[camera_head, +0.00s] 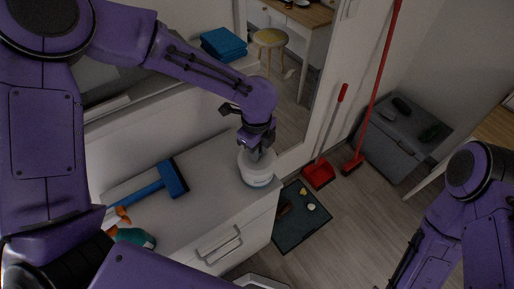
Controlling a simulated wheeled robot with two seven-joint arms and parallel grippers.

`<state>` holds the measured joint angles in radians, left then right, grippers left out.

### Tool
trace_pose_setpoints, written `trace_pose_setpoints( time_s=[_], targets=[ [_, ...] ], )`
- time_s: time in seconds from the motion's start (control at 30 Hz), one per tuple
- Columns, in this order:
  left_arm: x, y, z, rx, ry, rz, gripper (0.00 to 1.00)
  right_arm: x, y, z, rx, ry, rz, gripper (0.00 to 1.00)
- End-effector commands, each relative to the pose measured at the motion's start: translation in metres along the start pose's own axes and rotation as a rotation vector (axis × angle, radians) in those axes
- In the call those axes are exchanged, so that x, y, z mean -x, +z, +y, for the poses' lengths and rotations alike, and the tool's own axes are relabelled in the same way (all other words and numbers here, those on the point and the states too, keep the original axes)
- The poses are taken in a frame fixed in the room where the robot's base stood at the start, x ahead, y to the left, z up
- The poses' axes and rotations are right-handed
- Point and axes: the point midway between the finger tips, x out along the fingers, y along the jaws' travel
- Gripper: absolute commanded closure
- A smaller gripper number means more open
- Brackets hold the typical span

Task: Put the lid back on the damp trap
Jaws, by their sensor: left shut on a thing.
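The damp trap (257,178), a small white round tub with a label low on its side, stands upright near the right end of the white cabinet top. My left gripper (256,153) points down right over it and is shut on the lid, a pale piece at the tub's top. The fingers hide much of the lid, so I cannot tell whether it sits flat on the rim or just above it. My right arm shows at the lower right, but its gripper is out of view.
A blue-headed brush or squeegee (160,184) and a spray bottle (131,236) lie left on the cabinet top (205,200). Blue folded cloths (223,44) are behind. A dark tray (300,215), red dustpan (319,174), red broom (352,163) and grey storage box (395,150) are on the floor.

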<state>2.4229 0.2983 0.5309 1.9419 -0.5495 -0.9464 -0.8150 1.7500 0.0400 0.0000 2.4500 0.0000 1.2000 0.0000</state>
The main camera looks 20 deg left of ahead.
Motion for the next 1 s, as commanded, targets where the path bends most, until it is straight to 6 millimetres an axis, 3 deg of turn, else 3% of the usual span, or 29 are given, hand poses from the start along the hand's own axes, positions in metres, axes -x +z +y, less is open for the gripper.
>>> trace_pose_setpoints(
  time_s=[1.0],
  targets=[
    [0.0000, 0.0001, 0.0001, 0.001, 0.000, 0.000, 1.00, 0.0076, -0.0031, 0.0007, 0.000, 0.000, 0.000, 1.00]
  ],
)
